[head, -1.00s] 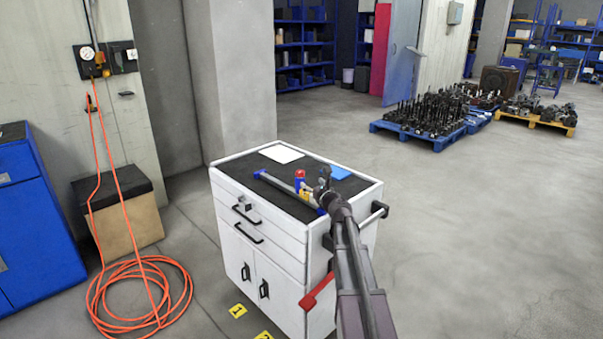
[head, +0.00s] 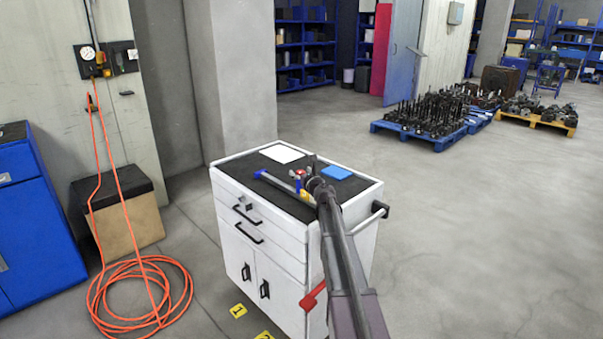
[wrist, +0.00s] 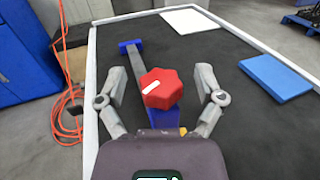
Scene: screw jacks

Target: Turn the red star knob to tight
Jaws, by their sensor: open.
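The red star knob (wrist: 161,88) sits on top of a blue body on a grey bar (wrist: 146,62) lying on the cart top. A white mark shows on the knob's upper face. My gripper (wrist: 167,78) is open, with one finger to the left and one to the right of the knob, and neither finger appears to touch it. In the head view only a small bit of the red knob (head: 299,172) shows, beside my arm. The grey bar (head: 275,182) ends in a blue piece at its far left. Most of the blue body is hidden under the knob and my gripper.
The black-topped white cart (head: 232,170) carries a white sheet (head: 282,153) at the back and a blue block (head: 337,173) to the right. An orange hose (head: 128,285) lies coiled on the floor at left. The middle of the cart top is mostly clear.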

